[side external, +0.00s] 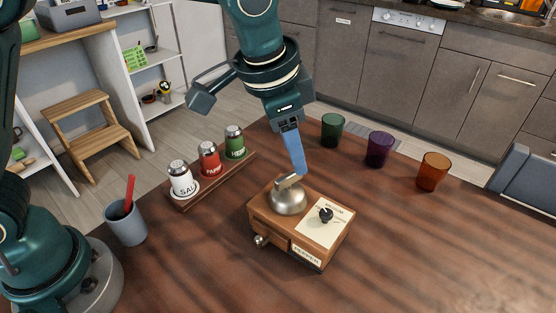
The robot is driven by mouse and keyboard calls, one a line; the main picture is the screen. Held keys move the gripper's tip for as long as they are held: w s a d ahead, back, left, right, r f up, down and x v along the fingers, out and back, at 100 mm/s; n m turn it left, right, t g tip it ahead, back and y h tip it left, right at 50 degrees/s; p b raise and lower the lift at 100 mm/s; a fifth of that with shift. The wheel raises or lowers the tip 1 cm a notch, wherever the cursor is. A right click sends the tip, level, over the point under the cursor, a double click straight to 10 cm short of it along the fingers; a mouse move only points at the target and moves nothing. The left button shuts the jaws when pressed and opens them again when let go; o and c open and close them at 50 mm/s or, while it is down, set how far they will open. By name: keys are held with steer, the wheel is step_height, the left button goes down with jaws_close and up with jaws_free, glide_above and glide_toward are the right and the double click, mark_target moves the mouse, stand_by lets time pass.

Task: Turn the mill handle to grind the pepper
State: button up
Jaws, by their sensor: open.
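The mill (272,222) is a wooden box on the table with a small drawer, a round metal dome (288,200) and a pale label plate with a black knob (325,214). The mill handle (287,182) appears as a short light bar on top of the dome. My gripper (300,168) points down just above and behind the dome, its blue finger ending close to the handle. It is open. Only one finger shows clearly, and I cannot tell whether it touches the handle.
A wooden rack (211,184) holds white, red and green shakers left of the mill. A grey cup (126,226) with a red utensil stands farther left. Green (332,130), purple (379,149) and orange (433,171) cups stand at the back right. The table's right front is clear.

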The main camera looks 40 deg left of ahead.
mark_target(289, 174)
steer(key=n, duration=0.2)
steer(key=s+n, duration=0.1)
steer(key=shift+s+a+r+n, duration=0.15)
steer(key=shift+s+a+n, duration=0.05)
steer(key=shift+n, duration=0.2)
steer(key=shift+s+a+r+n+t, duration=0.15)
steer(key=shift+s+n+t, duration=0.05)
steer(key=shift+s, duration=0.25)
steer(key=shift+s+a+r+n+t, duration=0.1)
steer(key=shift+s+n+t, duration=0.1)
steer(key=shift+s, duration=0.2)
steer(key=shift+r, duration=0.15)
steer(key=shift+x, duration=2.4)
steer(key=shift+d, duration=0.2)
jaws_close()
